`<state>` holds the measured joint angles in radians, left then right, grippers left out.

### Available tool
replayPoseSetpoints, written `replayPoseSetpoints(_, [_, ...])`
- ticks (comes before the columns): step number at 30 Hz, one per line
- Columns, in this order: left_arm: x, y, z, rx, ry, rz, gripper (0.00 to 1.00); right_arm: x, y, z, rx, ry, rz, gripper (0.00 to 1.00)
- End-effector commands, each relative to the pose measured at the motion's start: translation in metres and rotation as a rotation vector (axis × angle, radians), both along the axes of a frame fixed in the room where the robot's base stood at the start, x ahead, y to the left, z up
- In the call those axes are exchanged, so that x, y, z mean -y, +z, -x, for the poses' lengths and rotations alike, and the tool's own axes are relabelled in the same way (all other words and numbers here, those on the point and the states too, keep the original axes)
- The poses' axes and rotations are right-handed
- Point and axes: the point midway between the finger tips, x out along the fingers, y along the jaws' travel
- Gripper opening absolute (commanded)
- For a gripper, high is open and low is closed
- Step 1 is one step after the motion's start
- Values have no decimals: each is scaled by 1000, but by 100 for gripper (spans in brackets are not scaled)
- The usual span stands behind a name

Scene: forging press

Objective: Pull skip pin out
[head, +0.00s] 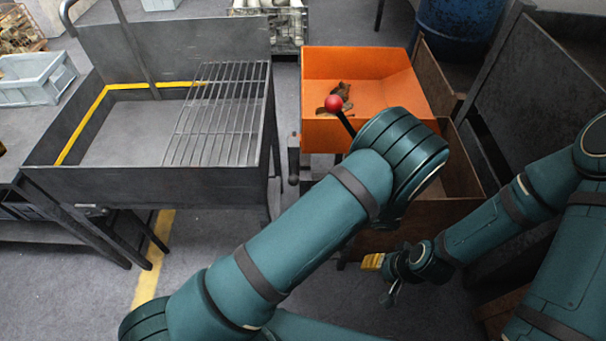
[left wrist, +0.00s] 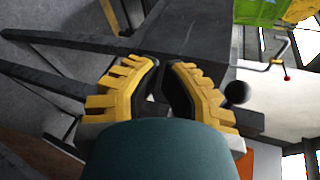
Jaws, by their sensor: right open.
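The orange skip (head: 345,135) stands at the centre back, with some brown pieces inside. A black lever with a red knob (head: 333,103) shows in front of it. A dark ball-ended part (head: 293,180) stands left of the skip. In the left wrist view a black ball (left wrist: 238,93) sits just right of my left gripper (left wrist: 165,66). I cannot tell for sure that this ball is the skip pin. The left gripper's yellow fingertips are close together with a narrow dark gap; a hold is not clear. My left arm hides this gripper in the head view. My right gripper (head: 373,263) is open, low at right.
A grey steel bench with a bar grate (head: 215,115) stands left of the skip. A brown box (head: 455,165) lies right of and below the skip. A grey crate (head: 35,78) is at far left. A blue drum (head: 460,30) stands behind. Floor is clear at front left.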

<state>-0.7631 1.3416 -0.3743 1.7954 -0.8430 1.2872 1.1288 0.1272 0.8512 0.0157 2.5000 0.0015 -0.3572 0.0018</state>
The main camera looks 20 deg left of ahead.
Motion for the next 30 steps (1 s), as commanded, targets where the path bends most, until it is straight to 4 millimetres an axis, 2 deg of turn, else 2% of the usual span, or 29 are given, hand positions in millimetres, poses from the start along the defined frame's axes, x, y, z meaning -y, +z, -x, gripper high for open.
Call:
replayPoseSetpoints(3, [23, 25, -24, 170, -90, -177, 0, 0, -9, 1, -2, 2, 0, 47])
replayPoseSetpoints(6, [40, 46, -36, 290, -142, -281, 0, 0, -12, 1, -2, 3, 0, 47])
replayPoseSetpoints(12, [59, 67, -44, 414, -193, -376, 0, 0, -15, 1, -3, 4, -1, 47])
replayPoseSetpoints(24, [59, 69, -45, 423, -195, -382, 0, 0, -14, 1, -3, 3, -1, 47])
replayPoseSetpoints(30, [39, 70, -50, 420, -193, -382, 0, 0, -16, 1, -3, 3, 0, 47])
